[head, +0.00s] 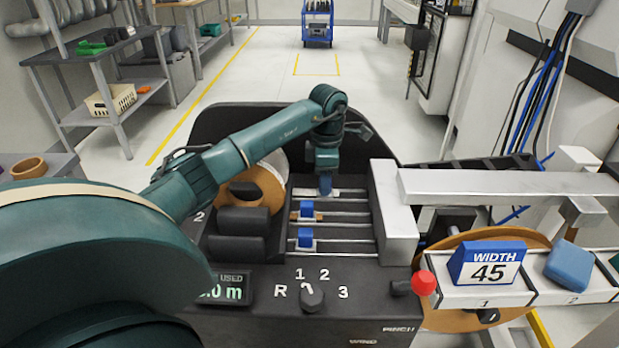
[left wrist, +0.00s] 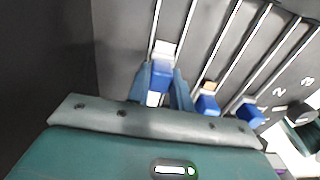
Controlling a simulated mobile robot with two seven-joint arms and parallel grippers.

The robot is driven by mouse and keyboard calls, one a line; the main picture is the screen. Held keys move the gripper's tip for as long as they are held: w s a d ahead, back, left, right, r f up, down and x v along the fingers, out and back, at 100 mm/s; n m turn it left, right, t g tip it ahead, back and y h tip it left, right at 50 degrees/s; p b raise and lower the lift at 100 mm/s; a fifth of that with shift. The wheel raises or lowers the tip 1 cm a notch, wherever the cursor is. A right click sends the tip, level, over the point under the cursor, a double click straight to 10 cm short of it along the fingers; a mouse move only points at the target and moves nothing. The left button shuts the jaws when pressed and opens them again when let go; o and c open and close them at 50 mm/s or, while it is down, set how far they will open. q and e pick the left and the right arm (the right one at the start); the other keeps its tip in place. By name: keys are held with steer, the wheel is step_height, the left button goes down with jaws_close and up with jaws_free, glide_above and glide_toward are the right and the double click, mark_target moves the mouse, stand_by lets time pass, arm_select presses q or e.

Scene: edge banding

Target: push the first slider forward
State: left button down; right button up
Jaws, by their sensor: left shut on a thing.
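Three blue sliders sit on metal rails in the black machine panel. My left gripper (head: 326,178) points down at the farthest rail in the head view. In the left wrist view its two fingers (left wrist: 160,95) are closed around one blue slider (left wrist: 160,74), with a pale block just beyond it. In the head view that slider is mostly hidden by the gripper. The middle slider (head: 306,209) and the nearest slider (head: 306,238) are free; they also show in the left wrist view, the middle one (left wrist: 207,105) and the nearest one (left wrist: 249,115). My right gripper is not in view.
A silver bar (head: 500,184) and block stand right of the rails. Left of the rails are black rollers (head: 243,220) and a brown roll (head: 262,186). A dial (head: 312,297), a red knob (head: 423,283) and a "WIDTH 45" sign (head: 488,265) are nearer.

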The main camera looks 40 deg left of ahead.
mark_target(348, 197)
arm_select(q)
steer(key=w+d, duration=0.1)
steer(key=d, duration=0.1)
steer(key=w+d, duration=0.2)
steer(key=shift+w+d, duration=0.1)
steer(key=shift+w, duration=0.15)
steer(key=c, duration=1.3)
jaws_free()
steer(key=shift+w+d, duration=0.1)
steer(key=shift+o, duration=0.3)
steer(key=shift+r, duration=0.15)
step_height(348, 197, up, 13)
